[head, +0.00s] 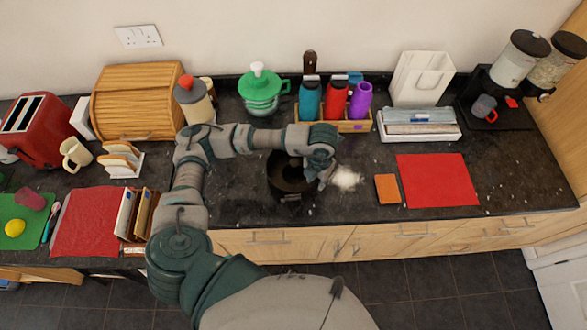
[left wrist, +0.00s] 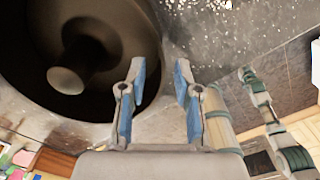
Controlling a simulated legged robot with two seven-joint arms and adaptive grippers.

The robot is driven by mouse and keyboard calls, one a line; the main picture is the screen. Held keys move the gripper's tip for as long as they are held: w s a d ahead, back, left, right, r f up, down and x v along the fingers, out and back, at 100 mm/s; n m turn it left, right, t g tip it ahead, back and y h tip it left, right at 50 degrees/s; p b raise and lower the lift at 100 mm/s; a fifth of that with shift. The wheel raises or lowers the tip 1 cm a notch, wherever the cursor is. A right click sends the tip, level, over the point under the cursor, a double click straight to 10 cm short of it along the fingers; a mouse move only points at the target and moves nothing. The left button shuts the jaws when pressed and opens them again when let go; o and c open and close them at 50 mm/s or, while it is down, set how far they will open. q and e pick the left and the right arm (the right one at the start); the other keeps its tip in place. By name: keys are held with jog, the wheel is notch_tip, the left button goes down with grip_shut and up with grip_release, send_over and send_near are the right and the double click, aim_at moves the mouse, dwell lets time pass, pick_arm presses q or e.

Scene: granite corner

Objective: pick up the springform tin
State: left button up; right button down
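The springform tin (head: 278,190) is dark and round and stands on the dark counter, partly hidden behind my left forearm and gripper. In the left wrist view the tin (left wrist: 145,25) fills the upper left, with a round post in its hollow middle. My left gripper (head: 326,181) is at the tin's right side. In the left wrist view its two blue-padded fingers (left wrist: 160,75) are apart, with the left finger overlapping the tin's rim. I cannot tell whether the tin's wall is between them or whether they touch it. My right gripper is not in view.
A bright pale patch (head: 347,178) lies just right of the gripper. An orange pad (head: 388,189) and a red mat (head: 437,180) lie farther right. A bottle crate (head: 345,126) and green juicer (head: 262,88) stand behind. A file rack (head: 137,214) is left of my arm.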

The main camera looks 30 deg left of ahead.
aim_at(316, 191)
pick_arm(q)
jog(key=shift+d+f, duration=0.2)
jog(key=shift+f, duration=1.75)
grip_shut()
jog(key=shift+a, duration=0.1)
jog(key=shift+r, duration=0.2)
jog(key=shift+w+r, duration=0.1)
jog(key=shift+r, duration=1.55)
jog(key=s+d+r+p, duration=0.1)
jog(key=s+d, duration=0.2)
jog(key=s, duration=1.2)
jog(key=shift+s+r+p, duration=0.3)
jog(key=shift+s+p, duration=0.1)
